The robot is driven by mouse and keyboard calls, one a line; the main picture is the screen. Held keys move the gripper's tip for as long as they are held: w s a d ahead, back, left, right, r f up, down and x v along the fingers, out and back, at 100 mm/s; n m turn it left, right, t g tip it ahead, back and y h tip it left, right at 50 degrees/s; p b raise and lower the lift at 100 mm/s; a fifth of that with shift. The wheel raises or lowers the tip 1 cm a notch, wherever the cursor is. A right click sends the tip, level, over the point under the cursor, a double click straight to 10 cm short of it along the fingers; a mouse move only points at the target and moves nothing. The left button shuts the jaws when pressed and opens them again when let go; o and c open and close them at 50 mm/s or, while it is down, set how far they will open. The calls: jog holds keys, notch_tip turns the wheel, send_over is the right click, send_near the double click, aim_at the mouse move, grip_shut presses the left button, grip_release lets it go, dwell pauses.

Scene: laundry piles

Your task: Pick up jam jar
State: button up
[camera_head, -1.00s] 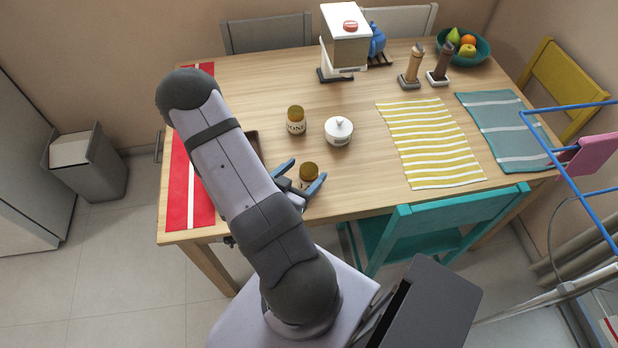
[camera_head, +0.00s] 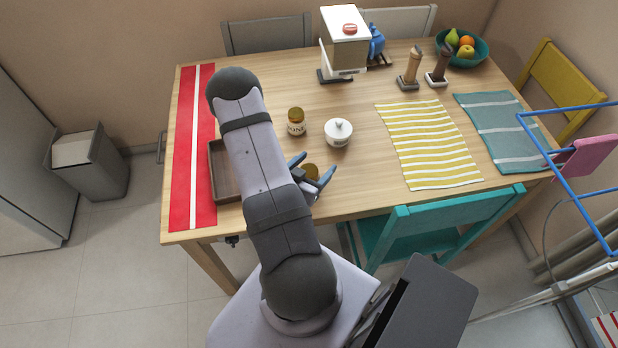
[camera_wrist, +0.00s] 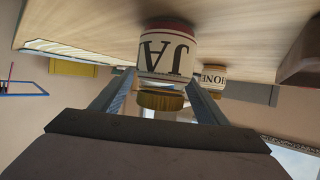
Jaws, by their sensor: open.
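The jam jar (camera_wrist: 165,52), cream-coloured with a gold lid and the letters "JA" on its label, stands on the table and appears upside down in the wrist view. In the head view only its lid (camera_head: 310,171) and a bit of its side show between my fingers. My gripper (camera_head: 312,170) is open, with one finger on each side of the jar near its lid. In the wrist view the fingertips (camera_wrist: 161,76) straddle the jar's lid end. I cannot tell whether either finger touches it.
A brown tray (camera_head: 224,178) lies left, partly under my arm, beside a red runner (camera_head: 184,150). A teal chair (camera_head: 440,225) stands at the table's front edge.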

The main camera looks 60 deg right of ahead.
jog(key=c, duration=1.5)
jog(key=shift+o, duration=0.2)
jog(key=shift+r, duration=0.2)
notch_tip(320, 180, up, 10)
jog(key=shift+f, duration=0.15)
